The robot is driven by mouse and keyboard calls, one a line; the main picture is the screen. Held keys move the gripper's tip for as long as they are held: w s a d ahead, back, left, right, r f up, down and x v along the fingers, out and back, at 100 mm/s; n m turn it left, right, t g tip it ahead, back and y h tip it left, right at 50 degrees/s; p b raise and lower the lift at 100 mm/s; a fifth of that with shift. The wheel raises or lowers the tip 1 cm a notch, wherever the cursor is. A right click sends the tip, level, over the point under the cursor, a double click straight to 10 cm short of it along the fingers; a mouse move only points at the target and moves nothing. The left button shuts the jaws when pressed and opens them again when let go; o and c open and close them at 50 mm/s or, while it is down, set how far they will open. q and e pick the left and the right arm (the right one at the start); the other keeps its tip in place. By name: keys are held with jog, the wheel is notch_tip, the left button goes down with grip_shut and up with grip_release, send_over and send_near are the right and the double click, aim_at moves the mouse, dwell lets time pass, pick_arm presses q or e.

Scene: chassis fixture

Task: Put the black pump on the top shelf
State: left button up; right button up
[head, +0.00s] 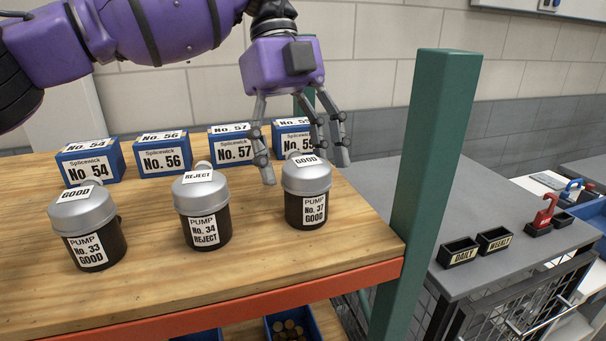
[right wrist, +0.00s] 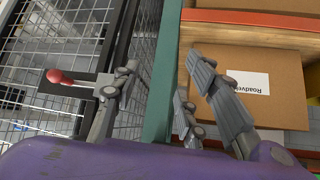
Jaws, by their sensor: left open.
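Three black pumps with silver lids stand upright on the wooden shelf (head: 140,290): No. 33 marked GOOD (head: 88,228), No. 34 marked REJECT (head: 203,211) and No. 37 marked GOOD (head: 307,192). My left gripper (head: 306,168) is open and points down at the No. 37 pump, one finger left of its lid and others at its upper right. I see no grip on the pump; contact cannot be told. My right gripper (right wrist: 163,72) is open and empty in the right wrist view, close to the green post (right wrist: 163,90).
A green post (head: 425,180) rises at the shelf's front right corner, above an orange beam (head: 240,305). A grey bench (head: 400,225) lies beyond. A cardboard box (right wrist: 275,88) sits on a lower level.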

pick_arm(q)
jog(key=b+v, duration=0.1)
jog(key=v, duration=0.8)
jog(key=shift+w+r, duration=0.1)
jog(key=shift+r, duration=0.05)
